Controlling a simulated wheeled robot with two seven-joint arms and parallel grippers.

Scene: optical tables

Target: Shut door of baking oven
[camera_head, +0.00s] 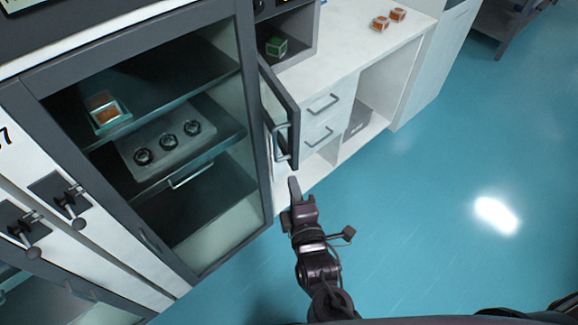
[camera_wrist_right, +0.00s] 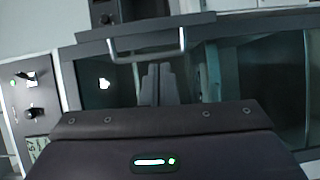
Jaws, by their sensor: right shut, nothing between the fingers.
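The baking oven (camera_head: 311,50) stands on the white counter at the top, its dark interior exposed with a green cube (camera_head: 277,46) inside. Its dark-framed glass door (camera_head: 279,105) stands open, swung out toward me, with a silver bar handle (camera_head: 282,143) near its lower end. The handle also shows in the right wrist view (camera_wrist_right: 147,55). My right gripper (camera_head: 294,184) is shut and empty, just below the door's lower end. In the right wrist view its fingers (camera_wrist_right: 158,84) point toward the door, below the handle; contact cannot be told. My left gripper is out of view.
A tall glass-fronted cabinet (camera_head: 257,165) stands close on the left of the door. White drawers (camera_head: 322,105) with handles are on the right, below the counter (camera_head: 352,40). Two orange-and-white cubes (camera_head: 389,19) lie on the counter. The teal floor (camera_head: 430,200) is clear at right.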

